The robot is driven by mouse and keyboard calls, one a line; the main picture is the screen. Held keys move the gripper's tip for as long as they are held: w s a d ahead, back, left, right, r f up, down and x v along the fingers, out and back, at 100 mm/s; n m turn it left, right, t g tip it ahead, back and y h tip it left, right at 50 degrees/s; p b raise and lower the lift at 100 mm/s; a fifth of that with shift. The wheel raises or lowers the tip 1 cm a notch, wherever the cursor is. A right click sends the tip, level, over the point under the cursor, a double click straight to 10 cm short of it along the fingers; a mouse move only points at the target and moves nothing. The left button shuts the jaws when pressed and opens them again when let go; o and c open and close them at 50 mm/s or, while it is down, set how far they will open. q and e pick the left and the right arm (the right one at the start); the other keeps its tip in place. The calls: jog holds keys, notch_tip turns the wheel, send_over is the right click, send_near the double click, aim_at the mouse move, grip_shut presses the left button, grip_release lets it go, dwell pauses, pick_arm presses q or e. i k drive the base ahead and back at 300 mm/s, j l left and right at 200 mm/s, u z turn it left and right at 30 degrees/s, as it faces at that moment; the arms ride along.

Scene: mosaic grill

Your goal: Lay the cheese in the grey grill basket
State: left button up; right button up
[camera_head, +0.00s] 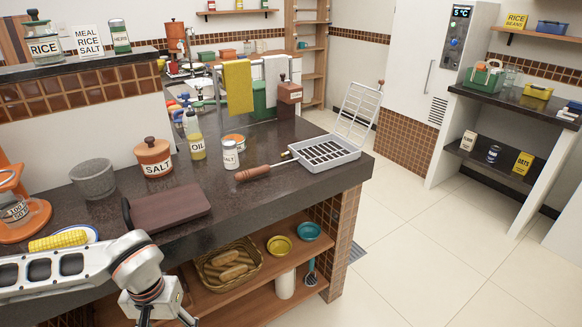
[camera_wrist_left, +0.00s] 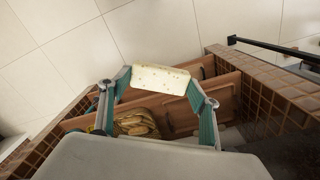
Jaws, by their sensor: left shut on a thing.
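The grey grill basket (camera_head: 341,159) lies on the dark counter near its right corner. Its wire lid (camera_head: 357,108) stands raised and its wooden handle points left. I see nothing lying inside it. The cheese (camera_wrist_left: 160,79), a pale yellow slab with small holes, is clamped between the teal fingers of my left gripper (camera_wrist_left: 156,84) in the left wrist view. There it hangs over the wooden shelf and floor. In the head view the left arm comes in at lower left, low in front of the counter; its fingertips and the cheese are not visible there. My right gripper is in neither view.
A salt shaker (camera_head: 230,155), an oil bottle (camera_head: 196,146) and an orange salt jar (camera_head: 154,157) stand left of the grill basket. A brown board (camera_head: 168,209) lies at the front edge. A bread basket (camera_head: 227,266) sits on the shelf below. The floor at right is clear.

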aim_at(330, 152)
jog(key=i+l+u, duration=0.1)
jog(key=l, duration=0.35)
jog(key=i+l, duration=0.2)
jog(key=l, duration=0.25)
jog(key=i+l+u, duration=0.15)
jog(key=l, duration=0.25)
jog(key=i+l, duration=0.1)
jog(key=l, duration=0.4)
jog(key=i+l+u, duration=0.15)
jog(key=l, duration=0.3)
jog(key=i+l, duration=0.1)
jog(key=l, duration=0.35)
jog(key=i+l+u, duration=0.15)
jog(key=l, duration=0.35)
jog(key=k, duration=0.05)
